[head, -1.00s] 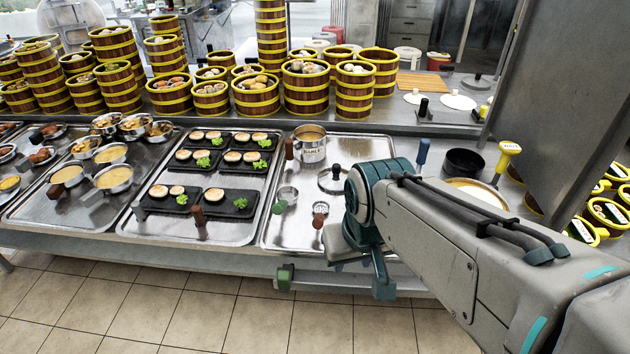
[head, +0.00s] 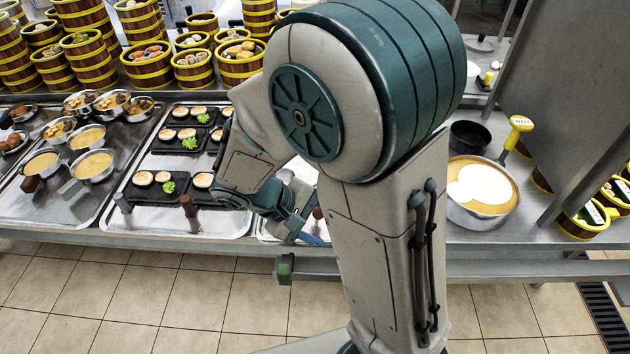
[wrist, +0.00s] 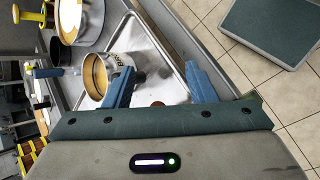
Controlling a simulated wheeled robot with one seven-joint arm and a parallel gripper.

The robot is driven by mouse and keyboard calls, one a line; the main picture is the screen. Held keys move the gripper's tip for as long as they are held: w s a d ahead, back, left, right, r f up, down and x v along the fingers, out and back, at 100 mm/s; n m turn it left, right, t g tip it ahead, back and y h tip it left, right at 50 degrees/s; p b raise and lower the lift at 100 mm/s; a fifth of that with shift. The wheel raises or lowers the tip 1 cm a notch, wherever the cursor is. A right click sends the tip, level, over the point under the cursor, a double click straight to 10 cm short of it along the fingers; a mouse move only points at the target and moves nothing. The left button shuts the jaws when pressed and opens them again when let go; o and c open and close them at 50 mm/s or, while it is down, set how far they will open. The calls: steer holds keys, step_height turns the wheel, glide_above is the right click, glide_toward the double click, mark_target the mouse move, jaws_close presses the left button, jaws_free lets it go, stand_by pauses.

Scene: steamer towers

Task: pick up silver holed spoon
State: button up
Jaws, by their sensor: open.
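I cannot make out the silver holed spoon for certain in either current view. In the head view my arm covers most of the right-hand metal tray, where small ladles lay earlier. A small brown handle end (head: 318,213) shows beside my gripper (head: 305,234); I cannot tell what it belongs to. In the wrist view my gripper (wrist: 157,76) is open, its blue fingers apart above the tray (wrist: 150,48). A brown spot (wrist: 157,103) shows low between the fingers, most of it hidden. Nothing is held.
A metal pot of soup (wrist: 98,72) stands beside one finger in the wrist view. A large pan (head: 485,205) stands at the right. Black plates with food (head: 160,185) lie on the tray to the left. Bamboo steamers (head: 195,68) stand behind.

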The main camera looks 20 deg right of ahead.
steer(key=w+a+f+n+t+h, duration=0.5)
steer(key=a+f+n+t, duration=0.1)
steer(key=a+t, duration=0.15)
steer(key=shift+n, duration=0.3)
steer(key=x, duration=0.2)
steer(key=p+x, duration=0.1)
steer(key=x, duration=0.2)
steer(key=p+x, duration=0.1)
steer(key=x, duration=0.1)
steer(key=shift+w+d+r, duration=0.1)
steer(key=shift+w+d, duration=0.2)
steer(key=shift+w, duration=0.15)
steer(key=shift+s+p+x, duration=0.15)
steer(key=shift+p+x, duration=0.25)
steer(key=shift+x, duration=0.95)
steer(key=shift+s+p+x, duration=0.15)
steer(key=shift+p+x, duration=0.25)
steer(key=shift+x, duration=1)
steer(key=shift+d+r, duration=0.1)
jaws_close()
